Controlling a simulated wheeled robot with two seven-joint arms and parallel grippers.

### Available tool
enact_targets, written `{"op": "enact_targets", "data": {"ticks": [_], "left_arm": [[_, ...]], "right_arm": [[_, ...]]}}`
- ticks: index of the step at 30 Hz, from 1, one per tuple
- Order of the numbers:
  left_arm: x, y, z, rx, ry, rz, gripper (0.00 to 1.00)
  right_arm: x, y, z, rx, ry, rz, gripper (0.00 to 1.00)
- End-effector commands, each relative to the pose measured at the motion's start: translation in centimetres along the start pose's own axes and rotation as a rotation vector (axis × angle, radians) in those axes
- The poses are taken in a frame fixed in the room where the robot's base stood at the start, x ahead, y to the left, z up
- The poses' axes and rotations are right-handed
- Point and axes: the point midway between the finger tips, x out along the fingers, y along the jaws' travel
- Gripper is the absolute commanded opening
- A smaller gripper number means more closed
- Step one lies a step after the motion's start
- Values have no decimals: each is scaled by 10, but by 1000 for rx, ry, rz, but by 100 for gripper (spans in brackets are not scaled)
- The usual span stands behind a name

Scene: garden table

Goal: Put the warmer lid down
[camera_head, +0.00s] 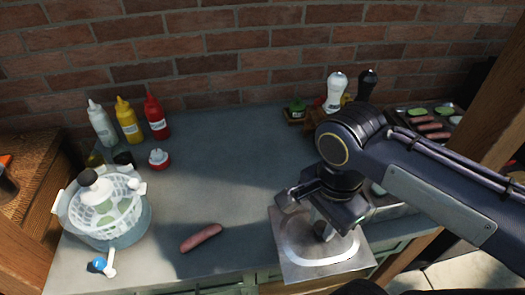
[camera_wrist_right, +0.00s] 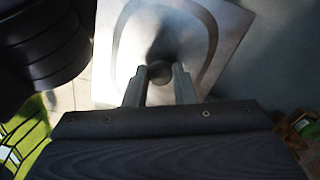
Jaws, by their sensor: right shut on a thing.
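The warmer lid (camera_head: 290,252) is a square silver metal plate with a raised rounded ring and a dark knob. It is at the front right of the counter in the head view, and its front edge reaches the counter's front edge. My right gripper (camera_head: 322,226) is above it, shut on the lid's knob. The wrist view shows the lid (camera_wrist_right: 225,25) beyond the gripper (camera_wrist_right: 159,78), with the round knob between the two fingers. I cannot tell whether the lid touches the counter. My left gripper is not in view.
A sausage (camera_head: 201,238) lies left of the lid. A salad spinner (camera_head: 112,212) stands at the far left. Sauce bottles (camera_head: 128,120) stand by the brick wall. A tray of sausages and green slices (camera_head: 428,122) is at the right, behind my arm. The counter's middle is clear.

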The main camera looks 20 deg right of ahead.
Motion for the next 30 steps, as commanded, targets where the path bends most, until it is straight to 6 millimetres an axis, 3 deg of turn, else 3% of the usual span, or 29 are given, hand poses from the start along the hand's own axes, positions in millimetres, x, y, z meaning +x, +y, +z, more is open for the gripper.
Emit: {"op": "enact_targets", "data": {"ticks": [4,8,14,21,25,30], "left_arm": [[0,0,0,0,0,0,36],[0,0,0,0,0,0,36],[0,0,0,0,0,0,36],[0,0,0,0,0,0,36],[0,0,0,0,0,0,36],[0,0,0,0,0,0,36]], "right_arm": [[-2,-5,0,-21,-1,1,0],[-5,-30,-3,-115,-7,3,0],[0,-105,-8,-390,-16,1,0],[32,-202,-14,-742,-16,-4,0],[57,-244,-15,-908,-12,-3,0],[85,-280,-15,-1058,-4,-2,0]]}}
